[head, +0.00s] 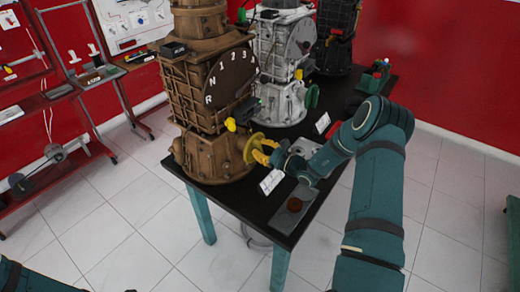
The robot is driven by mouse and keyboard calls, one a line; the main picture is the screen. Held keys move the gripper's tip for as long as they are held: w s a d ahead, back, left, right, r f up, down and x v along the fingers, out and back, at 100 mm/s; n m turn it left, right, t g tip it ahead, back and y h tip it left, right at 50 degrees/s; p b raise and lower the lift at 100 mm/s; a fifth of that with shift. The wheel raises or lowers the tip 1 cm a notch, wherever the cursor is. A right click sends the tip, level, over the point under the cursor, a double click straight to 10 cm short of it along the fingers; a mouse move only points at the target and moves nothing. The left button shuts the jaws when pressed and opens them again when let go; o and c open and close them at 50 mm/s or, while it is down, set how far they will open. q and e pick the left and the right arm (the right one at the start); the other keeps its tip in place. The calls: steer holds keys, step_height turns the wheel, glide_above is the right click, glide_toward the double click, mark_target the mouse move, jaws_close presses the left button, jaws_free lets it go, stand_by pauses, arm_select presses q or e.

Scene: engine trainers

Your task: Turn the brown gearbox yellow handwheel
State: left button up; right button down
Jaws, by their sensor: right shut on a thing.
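The brown gearbox (205,90) stands upright on the near left part of the black table. Its dark dial carries the marks R, N, 1, 2, 3 and more. The yellow handwheel (250,148) sits low on the gearbox's right side. My right gripper (264,152) reaches in from the right and is shut on the handwheel's rim; its fingers partly cover the wheel. Of my left arm only a dark teal part shows at the bottom left corner; its gripper is out of view.
A white gearbox (278,55) with a green handwheel (312,97) and a black gearbox (337,35) stand behind. White label cards (271,182) and a grey plate (292,212) lie on the black table (215,192). Red-backed trainer stands (25,60) are at the left.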

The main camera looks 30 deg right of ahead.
steer(key=m, duration=0.1)
steer(key=m+p, duration=0.1)
steer(key=m, duration=0.2)
steer(key=shift+w+d+r+m, duration=0.15)
steer(key=shift+d+m, duration=0.1)
steer(key=shift+m, duration=0.05)
steer(key=m, duration=0.2)
steer(key=m+p, duration=0.1)
steer(key=m, duration=0.1)
steer(key=shift+w+d+p, duration=0.1)
steer(key=shift+d+p, duration=0.1)
steer(key=shift+p, duration=0.1)
steer(key=shift+m, duration=0.3)
steer(key=c, duration=0.9)
jaws_free()
steer(key=shift+f, duration=0.2)
steer(key=v, duration=1.2)
